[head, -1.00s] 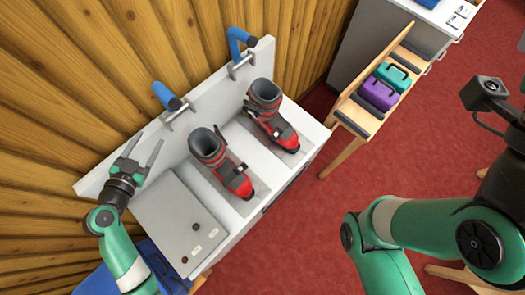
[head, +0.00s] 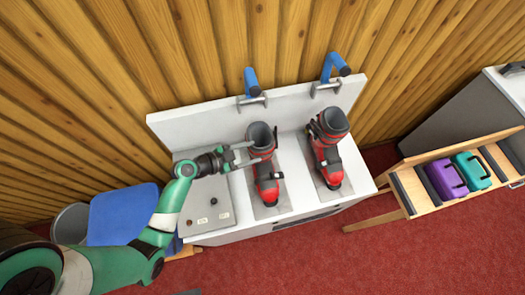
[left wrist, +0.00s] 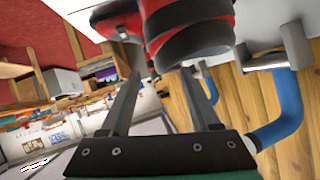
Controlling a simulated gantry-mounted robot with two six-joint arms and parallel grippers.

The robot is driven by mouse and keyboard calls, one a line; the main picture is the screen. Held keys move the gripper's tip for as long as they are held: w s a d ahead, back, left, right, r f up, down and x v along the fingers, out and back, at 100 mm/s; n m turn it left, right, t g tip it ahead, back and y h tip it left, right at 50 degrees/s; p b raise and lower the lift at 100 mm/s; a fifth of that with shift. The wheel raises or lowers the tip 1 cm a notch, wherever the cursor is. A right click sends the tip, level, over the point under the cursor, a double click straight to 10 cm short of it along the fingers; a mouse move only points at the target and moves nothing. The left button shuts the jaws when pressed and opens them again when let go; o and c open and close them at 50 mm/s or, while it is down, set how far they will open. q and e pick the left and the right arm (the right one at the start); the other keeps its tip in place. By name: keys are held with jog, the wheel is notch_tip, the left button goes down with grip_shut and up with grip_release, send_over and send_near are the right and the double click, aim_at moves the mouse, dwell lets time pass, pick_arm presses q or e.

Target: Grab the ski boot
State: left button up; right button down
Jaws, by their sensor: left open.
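Two red and black ski boots stand upright on the white bench (head: 300,205). The left ski boot (head: 266,175) is on the left grey plate, and the right ski boot (head: 330,155) is on the right one. My left gripper (head: 246,153) is open, its fingers pointing right at the left boot's dark cuff. In the left wrist view the boot's dark cuff and red shell (left wrist: 190,28) are just beyond the open fingertips (left wrist: 160,62). Whether a finger touches the boot I cannot tell. My right gripper is out of view.
Blue-handled levers (head: 252,82) stick out from the bench's back panel behind the boots. A grey control box (head: 207,208) is left of them. A wooden rack with purple (head: 445,180) and teal (head: 472,171) cases is at right.

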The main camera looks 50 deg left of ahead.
aim_at(264, 150)
pick_arm(q)
jog(key=shift+w, duration=0.35)
jog(key=shift+w+d+f, duration=0.1)
jog(key=shift+w+d, duration=0.1)
jog(key=x, duration=0.4)
jog(key=shift+w+d+f+p, duration=0.15)
jog(key=shift+w+d+p, duration=0.1)
jog(key=shift+w+p, duration=0.05)
grip_shut()
dwell(0.7)
